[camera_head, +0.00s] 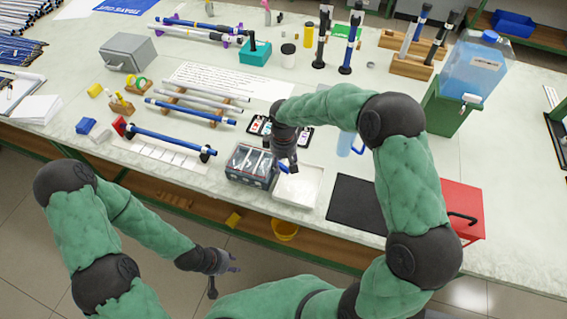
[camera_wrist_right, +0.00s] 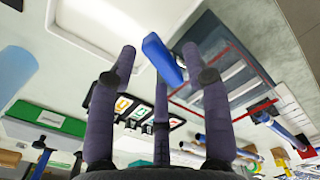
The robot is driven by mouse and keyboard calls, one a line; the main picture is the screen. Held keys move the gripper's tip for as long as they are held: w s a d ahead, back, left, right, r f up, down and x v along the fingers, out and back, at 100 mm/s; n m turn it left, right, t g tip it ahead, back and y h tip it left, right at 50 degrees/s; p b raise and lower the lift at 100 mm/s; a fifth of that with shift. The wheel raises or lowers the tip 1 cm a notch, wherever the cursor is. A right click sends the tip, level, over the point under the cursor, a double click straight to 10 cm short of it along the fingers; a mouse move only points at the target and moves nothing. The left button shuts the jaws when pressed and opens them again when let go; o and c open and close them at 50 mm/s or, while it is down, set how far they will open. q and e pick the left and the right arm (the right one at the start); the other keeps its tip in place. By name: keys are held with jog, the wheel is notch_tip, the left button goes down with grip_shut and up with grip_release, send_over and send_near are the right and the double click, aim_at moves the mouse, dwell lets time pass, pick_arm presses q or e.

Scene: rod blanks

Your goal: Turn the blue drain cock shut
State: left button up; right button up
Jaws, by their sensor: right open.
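The blue drain cock (camera_head: 284,168) is a small blue lever at the right side of the dark clear-topped box (camera_head: 250,163), beside the white tray. In the right wrist view the blue lever (camera_wrist_right: 161,58) lies slanted between the fingertips. My right gripper (camera_head: 286,158) is open just above the cock, its fingers (camera_wrist_right: 160,70) spread around it in view; I cannot tell whether they touch it. The cock's base is hidden. My left gripper (camera_head: 226,267) is in front of the table, away from the box, its fingers apart and empty.
A white tray (camera_head: 298,186) stands right of the box, with a black mat (camera_head: 357,204) beyond it. A blue rod on stands (camera_head: 168,138) lies to the left. A water jug (camera_head: 474,68) on a green stand and a red box (camera_head: 462,208) are at the right.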

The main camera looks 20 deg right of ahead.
jog(key=shift+f, duration=0.2)
grip_shut()
dwell(0.3)
jog(key=m, duration=0.4)
jog(key=shift+s+a+b, duration=0.15)
jog(key=shift+b, duration=0.25)
jog(key=m, duration=0.3)
jog(key=shift+s+a+m+b, duration=0.1)
jog(key=shift+a+m+b, duration=0.1)
jog(key=shift+m+b, duration=0.15)
jog(key=m, duration=0.2)
jog(key=m+b, duration=0.1)
jog(key=m, duration=0.3)
jog(key=shift+a, duration=0.3)
